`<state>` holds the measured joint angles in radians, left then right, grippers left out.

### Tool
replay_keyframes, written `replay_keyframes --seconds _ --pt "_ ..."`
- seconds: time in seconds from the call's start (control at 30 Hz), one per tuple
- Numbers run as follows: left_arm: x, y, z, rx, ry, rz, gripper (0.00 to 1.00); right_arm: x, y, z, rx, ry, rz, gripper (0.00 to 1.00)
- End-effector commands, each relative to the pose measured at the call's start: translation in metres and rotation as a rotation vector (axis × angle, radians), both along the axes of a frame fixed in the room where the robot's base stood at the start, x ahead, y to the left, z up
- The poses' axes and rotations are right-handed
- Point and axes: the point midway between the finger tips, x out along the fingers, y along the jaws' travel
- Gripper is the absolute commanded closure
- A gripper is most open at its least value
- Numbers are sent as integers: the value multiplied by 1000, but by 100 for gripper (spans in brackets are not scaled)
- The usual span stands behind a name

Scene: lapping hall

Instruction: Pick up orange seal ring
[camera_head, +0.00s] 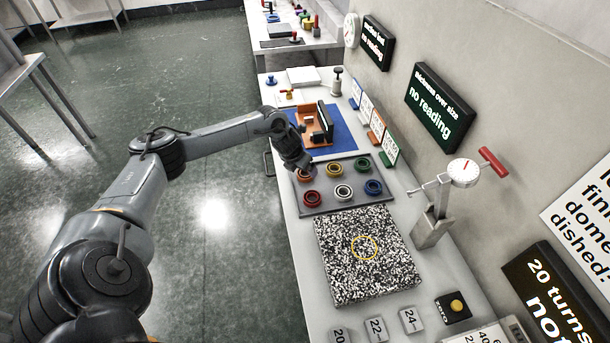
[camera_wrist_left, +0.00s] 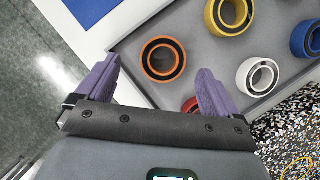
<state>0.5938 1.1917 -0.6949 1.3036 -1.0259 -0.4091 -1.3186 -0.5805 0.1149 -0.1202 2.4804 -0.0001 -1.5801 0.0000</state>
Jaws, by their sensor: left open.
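The orange seal ring (camera_wrist_left: 164,42) lies on the grey tray (camera_wrist_left: 133,75), ahead of my left gripper in the wrist view. In the head view the ring (camera_head: 303,174) shows at the tray's left back corner, partly behind the gripper. My left gripper (camera_wrist_left: 157,86) is open and empty, its purple fingers apart, with the ring beyond the gap between the fingertips. In the head view the left gripper (camera_head: 303,167) is over that corner of the tray (camera_head: 318,185). My right gripper is in neither view.
Yellow (camera_head: 333,169), green (camera_head: 362,165), red (camera_head: 312,198), white (camera_head: 343,192) and blue (camera_head: 373,187) rings share the tray. A speckled plate (camera_head: 340,270) lies in front. A dial gauge stand (camera_head: 434,225) stands at right. An orange fixture (camera_head: 306,125) sits on a blue mat (camera_head: 340,140) behind.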

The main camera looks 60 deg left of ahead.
Motion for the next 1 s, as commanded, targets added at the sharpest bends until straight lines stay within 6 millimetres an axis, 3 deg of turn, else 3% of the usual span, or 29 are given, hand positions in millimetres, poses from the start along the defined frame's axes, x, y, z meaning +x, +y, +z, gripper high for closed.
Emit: replay_keyframes --seconds 0.23,0.6,1.0 --pt "11 1 -30 -2 -1 1 5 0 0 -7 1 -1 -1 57" --pt "13 2 -36 -1 1 0 7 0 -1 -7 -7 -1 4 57" --pt "13 2 -36 -1 1 0 67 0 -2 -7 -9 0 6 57"
